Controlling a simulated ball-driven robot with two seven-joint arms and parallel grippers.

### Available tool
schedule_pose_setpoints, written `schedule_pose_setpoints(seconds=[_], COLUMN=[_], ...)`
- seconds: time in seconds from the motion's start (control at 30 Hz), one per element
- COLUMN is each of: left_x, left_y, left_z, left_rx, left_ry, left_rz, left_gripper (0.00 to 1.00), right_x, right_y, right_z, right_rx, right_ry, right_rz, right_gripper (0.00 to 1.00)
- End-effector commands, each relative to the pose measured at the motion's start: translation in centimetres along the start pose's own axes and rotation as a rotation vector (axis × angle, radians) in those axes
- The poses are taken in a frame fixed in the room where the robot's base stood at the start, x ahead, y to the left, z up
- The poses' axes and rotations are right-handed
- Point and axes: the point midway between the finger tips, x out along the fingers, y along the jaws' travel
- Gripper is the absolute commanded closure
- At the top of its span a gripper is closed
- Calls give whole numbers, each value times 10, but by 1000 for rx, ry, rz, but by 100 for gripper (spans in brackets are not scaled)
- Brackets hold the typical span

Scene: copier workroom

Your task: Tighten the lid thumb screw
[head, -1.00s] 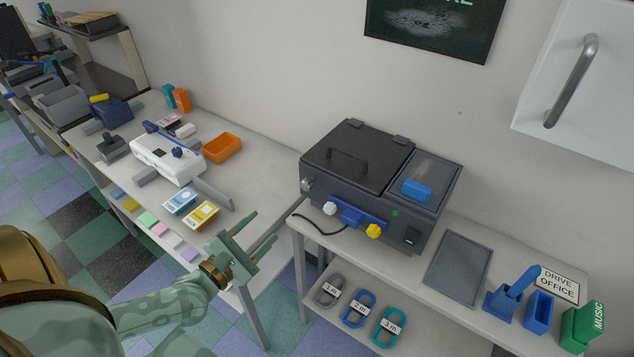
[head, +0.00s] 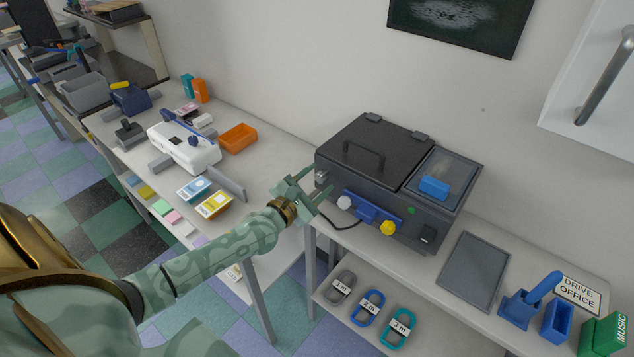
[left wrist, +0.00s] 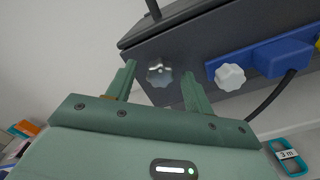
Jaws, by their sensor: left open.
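The dark grey machine (head: 375,180) with a handled lid (head: 362,158) stands on the right table. In the left wrist view a grey lobed thumb screw (left wrist: 159,73) sits on its front face, and a white lobed knob (left wrist: 229,77) sits to the right of it. The white knob also shows in the head view (head: 344,202). My left gripper (head: 317,180) is open at the machine's front left corner. In the left wrist view its fingers stand either side of the grey screw; contact cannot be told. My right gripper is not in view.
A blue connector (head: 368,212) and a yellow knob (head: 388,228) are right of the white knob. A black cable (left wrist: 268,100) hangs below the connector. A grey tray (head: 473,270) lies to the right. Cable loops (head: 370,306) are on the lower shelf.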

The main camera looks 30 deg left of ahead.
Motion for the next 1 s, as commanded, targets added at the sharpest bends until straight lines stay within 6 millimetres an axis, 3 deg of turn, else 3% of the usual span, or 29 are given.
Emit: schedule_pose_setpoints(seconds=[0.3, 0.47, 1.0], left_x=[3, 3, 2], left_y=[0, 0, 1], left_z=[0, 0, 1], left_rx=[0, 0, 131], left_ry=[0, 0, 0], left_rz=[0, 0, 0], left_gripper=[51, 93, 93], right_x=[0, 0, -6], right_y=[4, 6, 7], right_z=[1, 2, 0], right_rx=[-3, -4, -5], right_ry=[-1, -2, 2], right_rz=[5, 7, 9], right_gripper=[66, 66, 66])
